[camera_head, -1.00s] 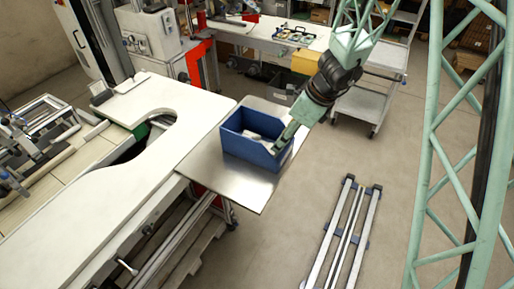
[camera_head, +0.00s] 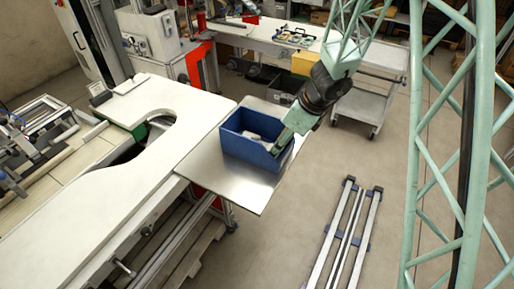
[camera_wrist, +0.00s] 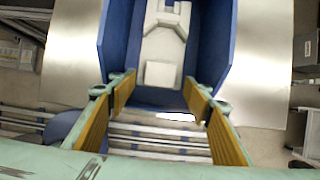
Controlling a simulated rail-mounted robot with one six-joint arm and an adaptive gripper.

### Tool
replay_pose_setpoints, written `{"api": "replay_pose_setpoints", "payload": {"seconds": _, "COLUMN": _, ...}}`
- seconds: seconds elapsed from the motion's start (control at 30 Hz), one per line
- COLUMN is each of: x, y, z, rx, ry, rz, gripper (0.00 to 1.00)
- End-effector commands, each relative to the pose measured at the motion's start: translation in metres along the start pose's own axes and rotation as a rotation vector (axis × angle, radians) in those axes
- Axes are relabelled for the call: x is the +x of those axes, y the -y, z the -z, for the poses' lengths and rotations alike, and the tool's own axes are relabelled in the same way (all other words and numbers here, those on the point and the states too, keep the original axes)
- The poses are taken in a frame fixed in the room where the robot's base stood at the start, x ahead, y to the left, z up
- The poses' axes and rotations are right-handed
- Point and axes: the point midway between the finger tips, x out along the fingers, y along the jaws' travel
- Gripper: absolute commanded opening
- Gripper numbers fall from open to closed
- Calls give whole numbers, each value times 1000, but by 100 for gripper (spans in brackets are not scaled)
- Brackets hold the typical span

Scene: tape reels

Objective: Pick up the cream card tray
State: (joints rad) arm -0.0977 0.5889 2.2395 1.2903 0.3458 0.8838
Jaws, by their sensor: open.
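A pale cream-white piece, which looks like the card tray (camera_wrist: 163,45), lies inside the blue bin (camera_wrist: 112,40) in the wrist view. Its near end is just beyond and between my fingertips. In the head view, pale contents show only partly inside the blue bin (camera_head: 246,152). My gripper (camera_wrist: 159,84) is open, with its two yellow-padded fingers spread at the near side of the bin and nothing held between them. In the head view my gripper (camera_head: 277,147) reaches down into the bin from the right, its tips partly hidden by the bin wall.
The bin stands on a bare metal plate (camera_head: 205,165) at the end of a white worktop (camera_head: 80,220). A floor rail frame (camera_head: 343,235) lies at the lower right. A grey cart (camera_head: 365,105) stands behind my arm. Open floor lies to the right.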

Motion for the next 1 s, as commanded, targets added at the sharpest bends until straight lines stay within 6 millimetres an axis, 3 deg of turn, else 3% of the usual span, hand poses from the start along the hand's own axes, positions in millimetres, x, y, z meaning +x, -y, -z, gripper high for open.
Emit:
{"api": "replay_pose_setpoints", "payload": {"seconds": 0.27, "x": 23, "y": 0, "z": 0, "rx": -1, "ry": 0, "rz": 0, "gripper": 45}}
{"api": "replay_pose_setpoints", "payload": {"seconds": 0.87, "x": 24, "y": 0, "z": 0, "rx": 0, "ry": 0, "rz": 0, "gripper": 45}}
{"api": "replay_pose_setpoints", "payload": {"seconds": 1.0, "x": 24, "y": 0, "z": 0, "rx": 0, "ry": 0, "rz": 0, "gripper": 34}}
